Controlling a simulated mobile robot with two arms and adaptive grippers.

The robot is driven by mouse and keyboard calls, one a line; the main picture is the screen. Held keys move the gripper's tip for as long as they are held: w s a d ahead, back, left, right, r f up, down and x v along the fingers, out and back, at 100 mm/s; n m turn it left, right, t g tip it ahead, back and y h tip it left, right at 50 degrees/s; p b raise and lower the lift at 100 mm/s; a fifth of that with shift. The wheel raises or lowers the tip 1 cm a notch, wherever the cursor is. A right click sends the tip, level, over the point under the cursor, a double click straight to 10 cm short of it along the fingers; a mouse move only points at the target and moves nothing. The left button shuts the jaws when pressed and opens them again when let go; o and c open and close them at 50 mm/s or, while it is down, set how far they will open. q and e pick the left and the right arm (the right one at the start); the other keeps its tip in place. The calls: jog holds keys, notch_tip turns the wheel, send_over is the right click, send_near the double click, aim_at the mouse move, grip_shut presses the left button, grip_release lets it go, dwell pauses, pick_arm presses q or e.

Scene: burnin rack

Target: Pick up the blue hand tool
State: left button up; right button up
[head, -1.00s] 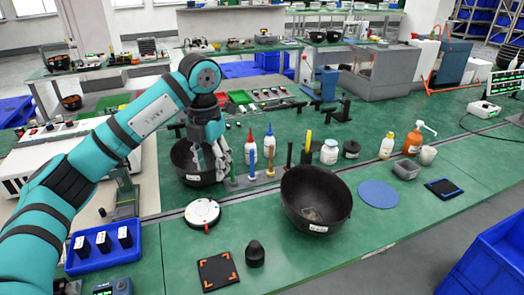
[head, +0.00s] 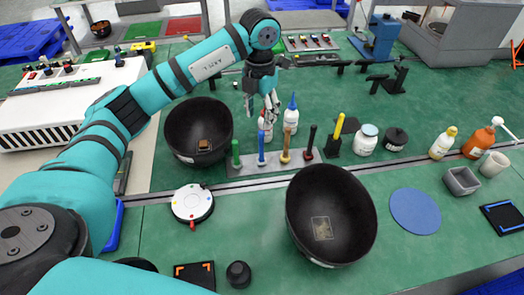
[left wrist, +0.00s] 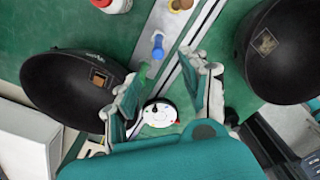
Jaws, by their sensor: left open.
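The blue hand tool (head: 261,148) stands upright in a grey rack (head: 240,170), between a green tool (head: 235,153) and an orange-brown one (head: 285,146). My left gripper (head: 262,110) points down with its fingers apart and empty, above and just behind the blue tool in the head view. In the left wrist view the blue tool (left wrist: 157,45) lies ahead, between the lines of the two fingers (left wrist: 163,75), not visibly touched. The green tool is partly behind the left finger there. My right gripper is not in view.
A black bowl (head: 185,125) stands left of the rack and another (head: 300,215) in front. Bottles (head: 291,115) stand close behind the rack. A round white device (head: 192,203) lies in front. A dark red tool (head: 310,142) and a yellow one (head: 338,130) stand to the right.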

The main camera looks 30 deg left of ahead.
aim_at(261, 132)
pick_arm(q)
jog(key=f+p, duration=0.1)
jog(key=f, duration=0.4)
jog(key=shift+w+f, duration=0.2)
jog(key=shift+f+p, duration=0.35)
jog(key=shift+f, duration=0.2)
notch_tip(261, 132, down, 4)
jog(key=shift+w+f+p, duration=0.15)
jog(key=shift+p, duration=0.5)
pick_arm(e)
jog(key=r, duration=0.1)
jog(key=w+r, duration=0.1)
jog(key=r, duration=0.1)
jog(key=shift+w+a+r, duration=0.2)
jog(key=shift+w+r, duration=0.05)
pick_arm(q)
jog(key=shift+c, duration=0.3)
grip_shut()
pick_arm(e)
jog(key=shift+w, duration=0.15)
